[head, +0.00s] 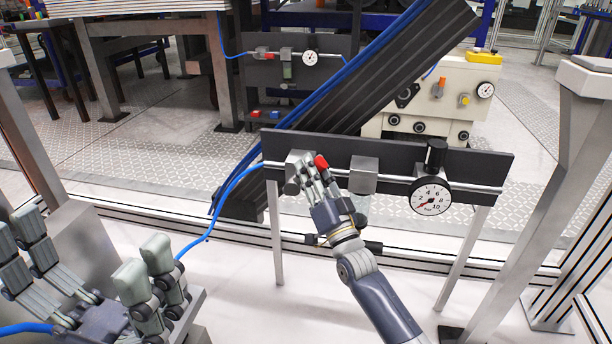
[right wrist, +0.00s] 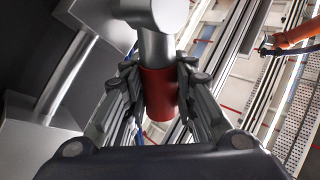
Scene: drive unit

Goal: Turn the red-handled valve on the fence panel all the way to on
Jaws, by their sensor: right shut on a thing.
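The valve has a grey metal body (head: 294,158) and a red handle (head: 321,161), and sits on the left part of the dark fence panel (head: 405,162). My right gripper (head: 313,174) reaches up from below and is shut on the red handle. In the right wrist view the red grip (right wrist: 158,92) on its silver stem (right wrist: 155,47) lies between the two fingers (right wrist: 158,105). The fingers hide part of the handle, and I cannot tell its exact angle. My left gripper (head: 88,258) is open and empty at the lower left, away from the panel.
A round gauge (head: 431,196) hangs at the panel's right; its red needle points to the lower left. A grey block (head: 363,175) sits on the pipe beside the valve. A blue hose (head: 222,203) runs to the panel's left end. A metal post (head: 560,180) stands at right.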

